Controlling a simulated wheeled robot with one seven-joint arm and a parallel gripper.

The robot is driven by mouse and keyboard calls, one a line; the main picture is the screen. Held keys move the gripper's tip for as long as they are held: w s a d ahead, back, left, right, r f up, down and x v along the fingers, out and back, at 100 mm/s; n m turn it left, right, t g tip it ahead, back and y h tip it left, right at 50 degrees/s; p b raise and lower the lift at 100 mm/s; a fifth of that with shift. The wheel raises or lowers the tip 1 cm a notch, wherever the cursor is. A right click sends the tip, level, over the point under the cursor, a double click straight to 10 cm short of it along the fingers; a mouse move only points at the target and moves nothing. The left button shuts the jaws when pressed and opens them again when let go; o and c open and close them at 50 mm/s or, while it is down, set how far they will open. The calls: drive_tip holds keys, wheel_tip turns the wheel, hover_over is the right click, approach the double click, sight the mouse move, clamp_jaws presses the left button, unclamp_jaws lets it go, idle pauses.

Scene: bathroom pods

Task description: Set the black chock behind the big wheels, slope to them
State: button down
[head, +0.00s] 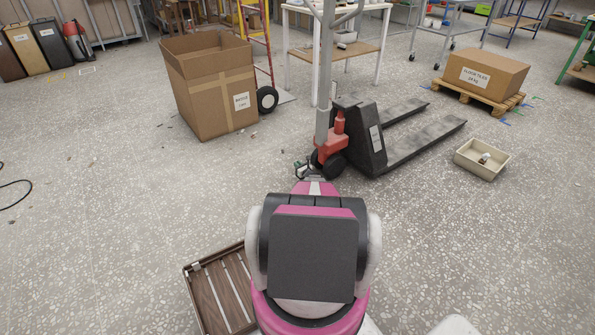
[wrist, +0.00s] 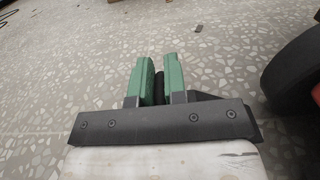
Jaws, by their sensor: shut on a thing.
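My gripper (wrist: 160,82) has green finger pads, and they are shut on the black chock (wrist: 159,88). Only a narrow dark strip of the chock shows between the pads; its slope cannot be made out. In the head view my gripper (head: 302,170) is small and partly hidden by my pink arm, low at the left of the pallet truck's big wheels (head: 334,166). The pallet truck (head: 372,140) has a red pump, an upright handle and dark forks pointing away to the right. In the wrist view a big black wheel (wrist: 294,72) stands close at the right, apart from the fingers.
A large cardboard box (head: 213,95) stands left of the truck, with a red hand truck (head: 267,99) behind it. A beige bin (head: 465,160) lies right of the forks. A slatted brown crate (head: 190,275) is beside my arm. Floor at left is mostly clear.

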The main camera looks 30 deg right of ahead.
drive_tip(key=shift+w+d+f, duration=0.25)
drive_tip(key=shift+w+f, duration=0.25)
drive_tip(key=shift+w, duration=0.2)
drive_tip(key=shift+s+f, duration=0.1)
drive_tip(key=shift+f, duration=1.75)
drive_tip(key=c, duration=1.2)
unclamp_jaws()
drive_tip(key=shift+f, duration=0.15)
drive_tip(key=shift+o, duration=0.2)
